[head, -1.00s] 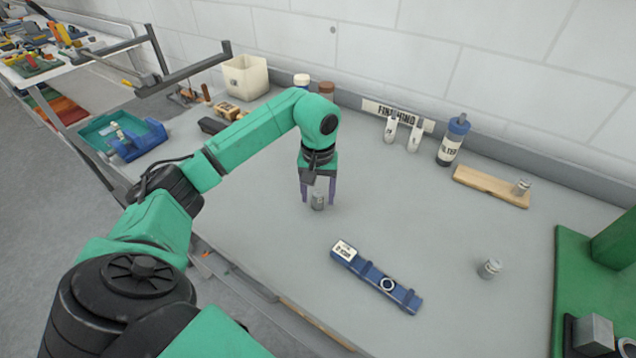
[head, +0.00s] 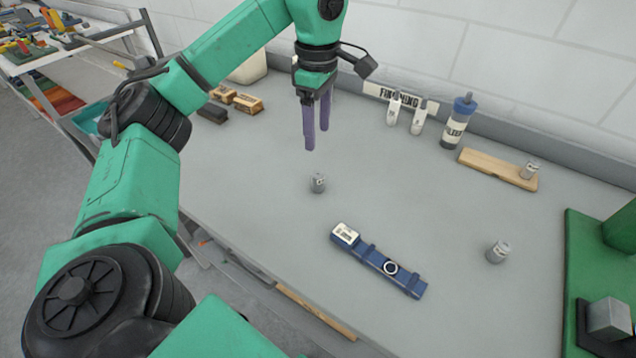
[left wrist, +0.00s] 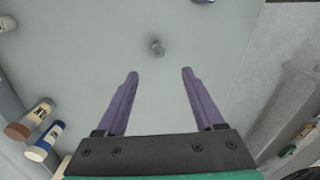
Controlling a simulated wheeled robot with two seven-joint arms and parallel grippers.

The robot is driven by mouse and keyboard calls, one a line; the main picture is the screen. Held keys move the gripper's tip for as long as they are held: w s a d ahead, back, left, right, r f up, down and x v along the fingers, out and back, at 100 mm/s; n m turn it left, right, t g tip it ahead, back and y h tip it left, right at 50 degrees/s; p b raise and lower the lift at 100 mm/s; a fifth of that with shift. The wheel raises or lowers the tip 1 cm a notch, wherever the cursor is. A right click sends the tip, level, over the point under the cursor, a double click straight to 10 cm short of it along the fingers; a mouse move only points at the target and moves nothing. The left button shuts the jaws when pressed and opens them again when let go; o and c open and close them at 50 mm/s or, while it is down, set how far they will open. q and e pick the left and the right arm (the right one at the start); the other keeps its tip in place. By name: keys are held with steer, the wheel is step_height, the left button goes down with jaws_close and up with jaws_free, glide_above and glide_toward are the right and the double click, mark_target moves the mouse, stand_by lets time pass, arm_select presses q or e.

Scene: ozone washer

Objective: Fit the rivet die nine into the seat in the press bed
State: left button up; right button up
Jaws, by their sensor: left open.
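Three small grey metal dies show in the head view. One (head: 318,183) stands on the bench below my left gripper, one (head: 498,251) stands near the green press, and one (head: 529,170) sits on a wooden strip. Their markings are too small to read, so I cannot tell which is nine. My left gripper (head: 317,138) is open and empty, above and apart from the nearest die. In the left wrist view, that die (left wrist: 156,47) lies beyond the open fingertips (left wrist: 160,73). The green press (head: 590,255) is cut off at the right edge; its seat cannot be made out. My right gripper is not in view.
A blue bar (head: 408,283) with a white label and a ring lies in front of the dies. Bottles (head: 459,122), the wooden strip (head: 488,166) and small brown blocks (head: 248,103) stand along the back. The bench middle is mostly clear.

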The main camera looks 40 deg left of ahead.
mark_target(318, 175)
arm_select(q)
steer(key=f+n+b, duration=0.2)
steer(key=f+n, duration=0.1)
steer(key=shift+s+a+f+n, duration=0.1)
steer(key=shift+s+f+n, duration=0.1)
steer(key=shift+f+n, duration=0.1)
steer(key=f, duration=0.3)
steer(key=f+p, duration=0.1)
steer(key=f, duration=0.2)
steer(key=f+p, duration=0.1)
steer(key=f, duration=0.3)
steer(key=shift+w, duration=0.4)
steer(key=shift+f, duration=0.3)
jaws_close()
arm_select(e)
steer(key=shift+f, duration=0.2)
